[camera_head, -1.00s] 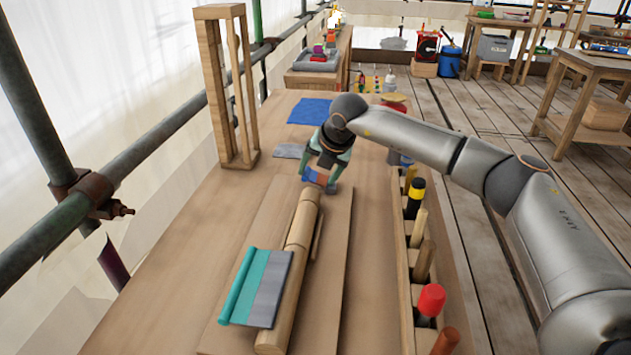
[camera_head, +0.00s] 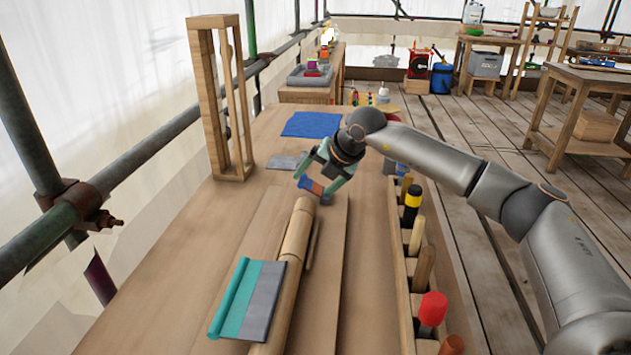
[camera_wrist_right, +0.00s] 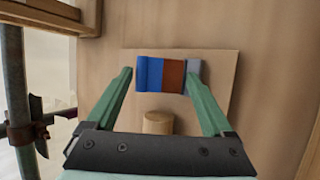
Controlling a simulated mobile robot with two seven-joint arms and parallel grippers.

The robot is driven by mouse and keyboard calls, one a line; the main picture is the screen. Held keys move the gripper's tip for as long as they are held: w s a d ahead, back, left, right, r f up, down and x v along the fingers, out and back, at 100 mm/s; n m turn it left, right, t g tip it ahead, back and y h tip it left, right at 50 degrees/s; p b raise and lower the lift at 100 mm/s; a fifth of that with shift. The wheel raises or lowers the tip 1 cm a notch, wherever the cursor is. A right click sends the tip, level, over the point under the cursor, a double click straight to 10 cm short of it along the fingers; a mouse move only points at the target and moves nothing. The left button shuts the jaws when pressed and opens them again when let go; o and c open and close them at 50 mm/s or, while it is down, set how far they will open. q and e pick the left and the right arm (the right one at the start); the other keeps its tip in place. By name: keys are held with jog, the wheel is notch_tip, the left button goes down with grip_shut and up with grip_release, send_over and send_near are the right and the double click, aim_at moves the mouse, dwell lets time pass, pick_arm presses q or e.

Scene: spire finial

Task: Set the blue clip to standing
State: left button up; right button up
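The blue clip (camera_wrist_right: 167,74) shows in the right wrist view as a small block with a blue left part, a rust-brown middle and a grey right end. In the head view the clip (camera_head: 311,187) appears just past the far end of the wooden rod. My right gripper (camera_head: 312,187), with green fingers, is at the clip, its fingers apart on either side of it. In the right wrist view the gripper (camera_wrist_right: 158,77) has a narrow gap at the left finger, and the right finger overlaps the grey end. Contact cannot be told. My left gripper is not in view.
The wooden rod (camera_head: 293,238) lies along a flat board (camera_head: 330,265). A teal and grey piece (camera_head: 247,300) rests against its near part. A tool rack (camera_head: 402,275) stands right, a wooden frame (camera_head: 240,172) at far left. A blue mat (camera_head: 312,124) lies behind.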

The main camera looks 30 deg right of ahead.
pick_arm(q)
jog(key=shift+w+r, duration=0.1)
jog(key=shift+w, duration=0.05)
pick_arm(e)
jog(key=shift+o, duration=0.9)
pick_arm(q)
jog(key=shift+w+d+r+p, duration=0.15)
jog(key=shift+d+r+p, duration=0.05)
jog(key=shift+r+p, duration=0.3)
pick_arm(e)
jog(key=v, duration=1.2)
jog(key=shift+s+r, duration=0.15)
jog(key=shift+s, duration=0.1)
